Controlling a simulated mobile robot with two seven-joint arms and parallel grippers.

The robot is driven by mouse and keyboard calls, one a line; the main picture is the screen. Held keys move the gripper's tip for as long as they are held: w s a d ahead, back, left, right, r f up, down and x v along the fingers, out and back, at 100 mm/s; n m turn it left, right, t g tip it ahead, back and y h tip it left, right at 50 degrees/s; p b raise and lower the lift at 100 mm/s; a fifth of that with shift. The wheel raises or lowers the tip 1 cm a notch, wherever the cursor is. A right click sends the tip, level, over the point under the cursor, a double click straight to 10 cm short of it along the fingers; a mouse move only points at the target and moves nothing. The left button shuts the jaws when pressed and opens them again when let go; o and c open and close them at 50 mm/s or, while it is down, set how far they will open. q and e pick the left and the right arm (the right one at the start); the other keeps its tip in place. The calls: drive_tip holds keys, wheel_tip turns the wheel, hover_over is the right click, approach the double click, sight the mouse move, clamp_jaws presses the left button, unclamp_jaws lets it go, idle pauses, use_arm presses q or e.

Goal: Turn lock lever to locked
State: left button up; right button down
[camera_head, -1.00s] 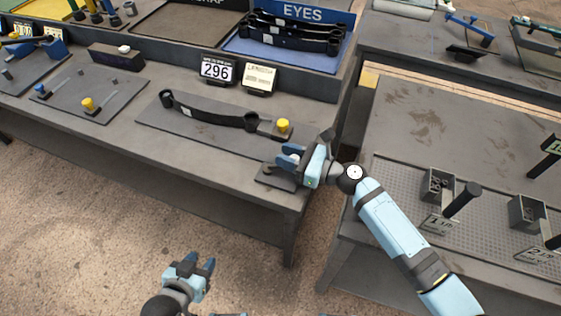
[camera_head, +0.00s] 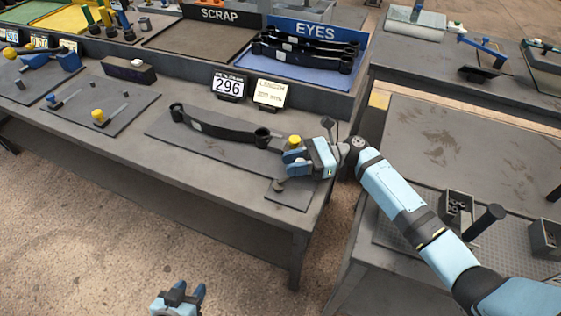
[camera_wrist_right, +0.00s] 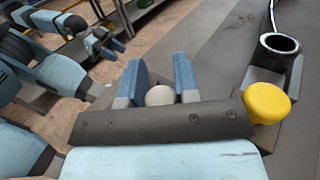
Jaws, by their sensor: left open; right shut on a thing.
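My right gripper (camera_head: 287,163) is at the right end of the near bench. In the right wrist view its two blue fingers (camera_wrist_right: 160,84) stand on either side of a pale round knob, the lock lever's knob (camera_wrist_right: 160,96), and are shut on it. The rest of the lever is hidden by the gripper. A yellow knob (camera_head: 295,140) sits just beyond the fingers, by the spring's right eye; it also shows in the wrist view (camera_wrist_right: 267,103). The black leaf spring (camera_head: 220,128) lies on its plate. My left gripper (camera_head: 188,291) is open and empty, in front of the bench.
A small plate with a grey post (camera_head: 279,185) lies at the bench's front right corner. A 296 sign (camera_head: 228,86) and a cream card (camera_head: 270,94) stand behind the spring. The EYES tray (camera_head: 310,67) holds several springs. A second bench (camera_head: 430,140) stands to the right.

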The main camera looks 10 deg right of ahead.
use_arm(q)
drive_tip(key=shift+s+a+f, duration=0.1)
drive_tip(key=shift+s+a, duration=0.1)
drive_tip(key=shift+a, duration=0.3)
use_arm(e)
drive_tip(key=c, duration=0.9)
unclamp_jaws()
drive_tip(key=shift+a, duration=0.1)
use_arm(q)
drive_tip(key=shift+w+d, duration=0.1)
drive_tip(key=shift+d, duration=0.05)
use_arm(e)
drive_tip(key=shift+r+p, duration=0.3)
drive_tip(key=shift+p, duration=0.05)
use_arm(q)
wheel_tip(320, 180, up, 16)
drive_tip(key=s+a+p, duration=0.1)
drive_tip(key=p, duration=1.7)
drive_tip(key=shift+a+r, duration=0.2)
drive_tip(key=shift+a, duration=0.1)
use_arm(e)
wheel_tip(320, 180, up, 20)
drive_tip(key=shift+f, duration=0.25)
